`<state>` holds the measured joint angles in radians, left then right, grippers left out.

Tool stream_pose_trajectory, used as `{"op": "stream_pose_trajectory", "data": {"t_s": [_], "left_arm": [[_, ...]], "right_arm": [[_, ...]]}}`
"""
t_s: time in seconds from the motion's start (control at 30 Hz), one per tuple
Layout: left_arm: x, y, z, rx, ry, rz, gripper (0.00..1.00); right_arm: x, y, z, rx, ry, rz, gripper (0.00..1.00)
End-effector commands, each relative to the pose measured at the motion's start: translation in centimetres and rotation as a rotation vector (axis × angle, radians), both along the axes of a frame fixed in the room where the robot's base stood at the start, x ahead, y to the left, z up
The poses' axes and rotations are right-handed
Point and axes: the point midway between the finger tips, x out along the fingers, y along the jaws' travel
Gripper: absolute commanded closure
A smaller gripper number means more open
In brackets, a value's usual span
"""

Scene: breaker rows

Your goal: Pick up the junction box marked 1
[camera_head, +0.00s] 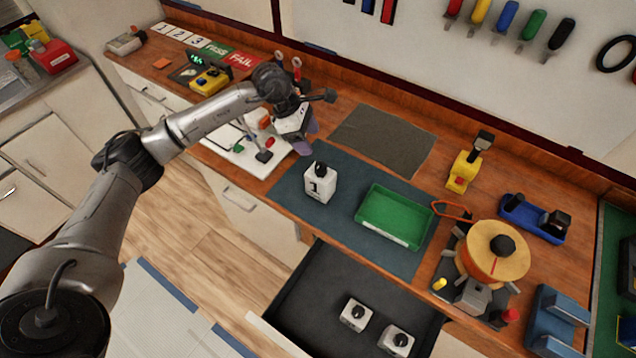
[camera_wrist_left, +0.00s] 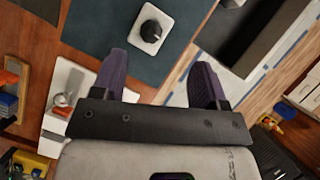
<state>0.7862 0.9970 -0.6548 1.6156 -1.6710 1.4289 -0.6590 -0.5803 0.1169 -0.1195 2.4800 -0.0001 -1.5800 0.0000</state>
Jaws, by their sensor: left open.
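The junction box marked 1 (camera_head: 320,184) is a white block with a black knob on top. It stands upright on the dark blue mat (camera_head: 290,187), left of the green tray. In the left wrist view a white box with a black knob (camera_wrist_left: 152,32) sits on the mat beyond my fingertips, apart from them. My left gripper (camera_head: 306,142) is open and empty, above the counter to the upper left of the box. Its two purple fingers (camera_wrist_left: 160,80) are spread in the left wrist view. My right gripper is not in view.
A green tray (camera_head: 394,217) lies right of the box. Below is an open drawer (camera_head: 310,300) with two more white knobbed boxes (camera_head: 355,315). A white board with a lever (camera_head: 245,150) lies under my left arm. A winding device (camera_head: 490,255) stands at the right.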

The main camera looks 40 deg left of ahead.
Motion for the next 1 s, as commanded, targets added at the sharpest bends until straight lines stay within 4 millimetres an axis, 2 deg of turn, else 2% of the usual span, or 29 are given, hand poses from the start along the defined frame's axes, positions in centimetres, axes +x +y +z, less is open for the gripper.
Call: {"op": "stream_pose_trajectory", "data": {"t_s": [0.1, 0.2, 0.37, 0.7, 1.0], "left_arm": [[-0.1, 1.6, 0.4, 0.056, 0.019, 0.003, 0.33], [-0.1, 1.8, -0.1, 0.07, 0.027, 0.002, 0.33], [0.2, 1.1, -1.9, 0.07, 0.027, 0.001, 0.33], [1.3, -0.7, -6.9, 0.066, 0.027, 0.001, 0.33], [1.6, -1.2, -8.3, 0.066, 0.027, 0.001, 0.33]], "right_arm": [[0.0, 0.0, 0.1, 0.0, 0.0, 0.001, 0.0], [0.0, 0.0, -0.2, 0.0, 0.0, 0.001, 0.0], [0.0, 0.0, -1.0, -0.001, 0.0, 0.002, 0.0], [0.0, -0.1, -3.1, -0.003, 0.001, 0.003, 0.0], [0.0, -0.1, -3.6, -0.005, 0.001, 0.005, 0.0]]}}
